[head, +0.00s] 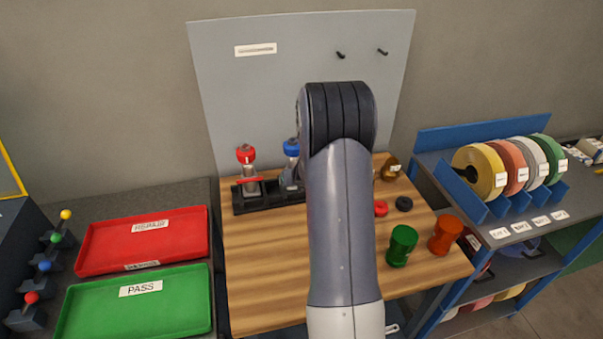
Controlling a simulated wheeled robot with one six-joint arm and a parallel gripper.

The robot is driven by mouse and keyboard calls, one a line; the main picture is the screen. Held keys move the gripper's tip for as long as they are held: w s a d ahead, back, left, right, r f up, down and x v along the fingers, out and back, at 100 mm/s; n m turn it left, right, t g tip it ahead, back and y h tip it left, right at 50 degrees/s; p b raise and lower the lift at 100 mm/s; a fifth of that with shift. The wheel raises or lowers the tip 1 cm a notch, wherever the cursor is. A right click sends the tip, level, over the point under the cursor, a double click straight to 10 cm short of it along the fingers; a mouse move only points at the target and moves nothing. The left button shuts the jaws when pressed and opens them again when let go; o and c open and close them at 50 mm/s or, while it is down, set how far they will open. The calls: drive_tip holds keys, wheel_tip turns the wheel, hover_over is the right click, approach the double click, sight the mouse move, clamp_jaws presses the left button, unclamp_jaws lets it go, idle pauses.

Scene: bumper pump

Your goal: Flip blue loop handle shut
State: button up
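A blue-topped fitting (291,148) stands on a black base (243,205) at the back left of the wooden table (262,270). My arm hides its right side. I cannot make out a loop handle on it or whether it is open or shut. A similar red-topped fitting (246,154) stands to its left on the same base, with a red bar lower down. My gripper is hidden behind my own arm, which reaches up the middle of the view.
A grey back panel (240,90) rises behind the table. Red and black rings, a green cylinder (402,246) and an orange cylinder (445,235) are at right. A red tray (105,245) and green tray (185,300) lie left. A tape rack (475,210) stands right.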

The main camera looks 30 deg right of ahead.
idle(0.3)
drive_tip(key=o, duration=1.3)
drive_tip(key=shift+c, duration=0.2)
drive_tip(key=p+v, duration=0.1)
drive_tip(key=v, duration=0.9)
drive_tip(key=shift+s+r+p, duration=0.25)
drive_tip(key=shift+r+p, duration=0.1)
drive_tip(key=shift+p, duration=0.05)
drive_tip(key=shift+a, duration=0.1)
